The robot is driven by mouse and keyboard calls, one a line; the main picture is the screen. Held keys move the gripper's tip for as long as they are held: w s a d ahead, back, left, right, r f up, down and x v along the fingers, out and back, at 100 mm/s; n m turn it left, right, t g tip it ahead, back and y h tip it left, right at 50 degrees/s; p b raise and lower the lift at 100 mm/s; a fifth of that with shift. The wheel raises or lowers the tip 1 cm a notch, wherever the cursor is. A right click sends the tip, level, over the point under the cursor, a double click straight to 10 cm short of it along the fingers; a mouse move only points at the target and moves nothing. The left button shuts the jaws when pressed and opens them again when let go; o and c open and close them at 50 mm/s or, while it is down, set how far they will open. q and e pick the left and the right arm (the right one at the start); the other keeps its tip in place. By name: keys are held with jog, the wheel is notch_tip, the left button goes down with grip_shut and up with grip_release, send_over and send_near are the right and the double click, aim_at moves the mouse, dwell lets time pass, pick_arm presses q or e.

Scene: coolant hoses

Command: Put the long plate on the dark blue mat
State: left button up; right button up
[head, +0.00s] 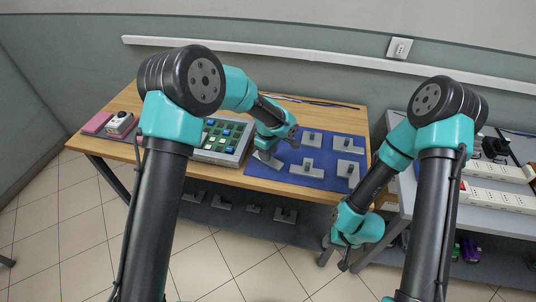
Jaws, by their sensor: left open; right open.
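The dark blue mat (285,180) lies on the right part of the wooden table. Several grey plates with small upright dark parts lie on it, among them one at the back (311,139), one at the front (306,169) and one at the right (348,171). Another grey plate (267,160) is at the mat's left side, directly under my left gripper (266,151). I cannot tell which plate is the long one. My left gripper is open; its fingertips are small and partly hidden. My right gripper (344,264) is open and empty, low in front of the tables' gap.
A grey tray (212,156) with green and blue pieces stands left of the mat. A pink block (97,122) and a white device (119,122) are at the far left. Several grey pieces lie on a lower shelf (240,216). White power strips (497,171) are on the right table.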

pick_arm(q)
notch_tip(320, 180, up, 11)
dwell(0.4)
